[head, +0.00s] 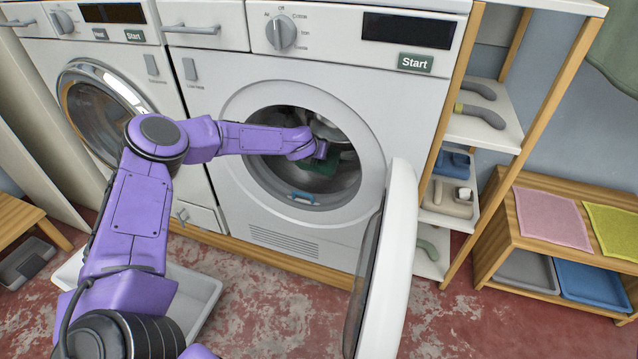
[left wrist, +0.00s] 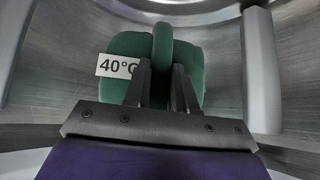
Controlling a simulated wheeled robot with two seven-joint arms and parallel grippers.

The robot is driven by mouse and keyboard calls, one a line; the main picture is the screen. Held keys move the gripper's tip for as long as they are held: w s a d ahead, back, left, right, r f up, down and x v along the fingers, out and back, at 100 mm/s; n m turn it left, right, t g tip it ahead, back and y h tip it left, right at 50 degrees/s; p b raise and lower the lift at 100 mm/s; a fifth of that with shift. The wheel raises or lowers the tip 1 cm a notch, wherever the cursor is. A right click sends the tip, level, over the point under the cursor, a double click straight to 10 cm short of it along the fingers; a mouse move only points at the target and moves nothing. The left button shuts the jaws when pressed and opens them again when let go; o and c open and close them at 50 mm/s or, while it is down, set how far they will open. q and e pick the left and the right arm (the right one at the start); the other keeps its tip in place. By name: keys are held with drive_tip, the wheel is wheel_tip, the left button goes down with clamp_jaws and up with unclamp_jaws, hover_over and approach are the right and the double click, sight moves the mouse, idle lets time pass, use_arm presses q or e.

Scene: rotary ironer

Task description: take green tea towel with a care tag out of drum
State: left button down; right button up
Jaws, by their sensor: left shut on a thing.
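The dark green tea towel (head: 322,164) is inside the drum (head: 345,183) of the right-hand machine, partly hidden by my left arm. In the left wrist view the green towel (left wrist: 192,50) has a white care tag reading "40°C" (left wrist: 118,66) on its left side. My left gripper (head: 322,150) reaches through the open door into the drum. In the left wrist view my left gripper (left wrist: 160,75) is shut on the towel, with a fold of it standing up between the fingers. My right gripper is not in view.
The round door (head: 398,255) stands open at the right of the drum opening. A pale tray (head: 195,290) is on the floor. Shelves (head: 485,125) and a wooden bench (head: 520,235) with pink and yellow-green cloths stand at right.

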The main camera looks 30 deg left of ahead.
use_arm(q)
drive_tip(key=s+d+p, duration=0.2)
drive_tip(key=s, duration=0.9)
drive_tip(key=s+d+p, duration=0.3)
drive_tip(key=s, duration=0.9)
drive_tip(key=shift+s+d, duration=0.15)
drive_tip(key=shift+d, duration=0.2)
idle(0.4)
idle(0.4)
